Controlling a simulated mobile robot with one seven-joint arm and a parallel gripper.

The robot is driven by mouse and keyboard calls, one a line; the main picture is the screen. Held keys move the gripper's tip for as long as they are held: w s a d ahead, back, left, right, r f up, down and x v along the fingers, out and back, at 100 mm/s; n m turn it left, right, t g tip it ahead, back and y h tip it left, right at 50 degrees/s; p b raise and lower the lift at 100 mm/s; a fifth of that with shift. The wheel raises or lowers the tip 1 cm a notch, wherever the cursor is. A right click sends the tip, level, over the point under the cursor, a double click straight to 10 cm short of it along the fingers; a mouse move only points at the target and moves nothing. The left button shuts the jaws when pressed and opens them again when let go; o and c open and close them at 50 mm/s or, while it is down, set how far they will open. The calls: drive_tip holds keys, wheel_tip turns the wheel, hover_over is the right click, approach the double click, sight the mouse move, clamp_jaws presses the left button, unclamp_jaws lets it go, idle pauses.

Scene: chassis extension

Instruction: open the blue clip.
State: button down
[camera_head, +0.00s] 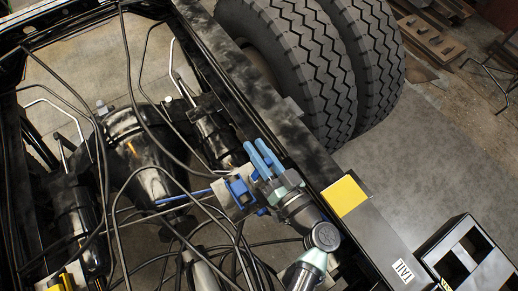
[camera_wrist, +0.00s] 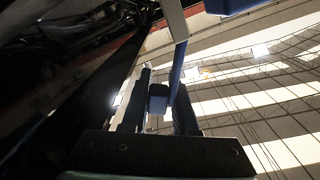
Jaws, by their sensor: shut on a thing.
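The blue clip (camera_head: 240,189) sits by a grey block among the cables, near the middle of the head view. My gripper (camera_head: 257,146) is just right of it, its two blue fingers angled up and left. In the wrist view my gripper (camera_wrist: 162,82) has a small blue piece of the clip (camera_wrist: 157,97) between its fingers, beside a long thin bar (camera_wrist: 178,58). The gripper is shut on this piece. The exact contact is dark and partly hidden by the fingers.
Black cables (camera_head: 125,90) loop left of and below the clip. A black chassis rail (camera_head: 235,85) runs diagonally behind my gripper. Two large tyres (camera_head: 315,70) stand beyond it. A yellow plate (camera_head: 344,196) lies on the rail at right. Open floor (camera_head: 430,150) shows further right.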

drive_tip(key=shift+s+a+r+n+b, duration=0.15)
drive_tip(key=shift+s+r+n+b, duration=0.1)
drive_tip(key=shift+n+b, duration=1)
drive_tip(key=shift+m, duration=0.25)
drive_tip(key=c, duration=0.8)
unclamp_jaws()
drive_tip(key=shift+a+r, duration=0.1)
wheel_tip(320, 180, up, 10)
drive_tip(key=shift+f, duration=0.1)
